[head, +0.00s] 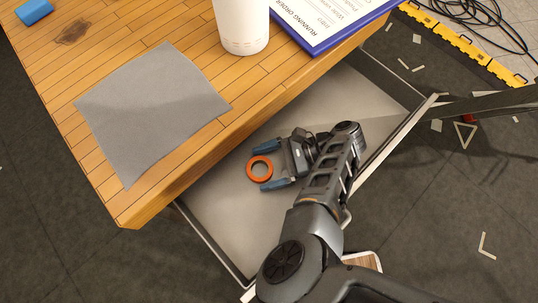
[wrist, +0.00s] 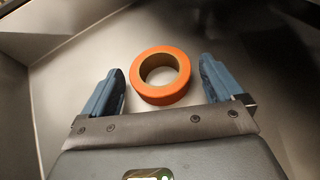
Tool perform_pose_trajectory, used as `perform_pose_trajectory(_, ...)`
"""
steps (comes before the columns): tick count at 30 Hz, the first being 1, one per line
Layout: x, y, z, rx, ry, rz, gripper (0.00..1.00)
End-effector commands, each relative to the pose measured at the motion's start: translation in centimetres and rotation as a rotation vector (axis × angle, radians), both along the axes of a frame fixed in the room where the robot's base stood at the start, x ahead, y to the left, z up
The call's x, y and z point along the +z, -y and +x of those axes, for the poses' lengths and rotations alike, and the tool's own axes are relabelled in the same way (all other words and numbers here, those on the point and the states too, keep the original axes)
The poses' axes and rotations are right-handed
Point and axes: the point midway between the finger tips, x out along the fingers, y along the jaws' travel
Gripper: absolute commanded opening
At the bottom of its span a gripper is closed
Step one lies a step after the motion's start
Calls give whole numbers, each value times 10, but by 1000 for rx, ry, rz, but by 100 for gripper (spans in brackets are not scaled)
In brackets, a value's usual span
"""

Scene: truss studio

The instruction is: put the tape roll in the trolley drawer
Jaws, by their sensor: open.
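The orange tape roll (head: 260,169) lies flat on the bare floor of the open trolley drawer (head: 215,205), below the wooden top. In the wrist view the tape roll (wrist: 160,76) sits just ahead of and between my two blue fingers, with a gap on each side. My gripper (head: 267,169) is inside the drawer with its fingers spread, and it also shows open in the wrist view (wrist: 161,80). It holds nothing.
The wooden top (head: 180,160) overhangs the drawer's back part. On it are a grey cloth (head: 150,105), a white cup (head: 243,28), a blue clipboard with a sheet (head: 325,20) and a blue block (head: 34,11). The drawer's metal walls (wrist: 22,110) stand around my gripper.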

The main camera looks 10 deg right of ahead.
Motion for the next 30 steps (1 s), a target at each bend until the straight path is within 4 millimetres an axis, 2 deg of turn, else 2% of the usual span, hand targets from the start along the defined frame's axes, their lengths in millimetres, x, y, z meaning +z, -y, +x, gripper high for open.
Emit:
perform_pose_trajectory(8,4,2,0,-1,0,-1,94)
perform_pose_trajectory(15,14,35,0,1,0,-7,94)
perform_pose_trajectory(23,25,60,1,4,0,-6,94)
perform_pose_trajectory(30,39,95,4,-1,2,-5,94)
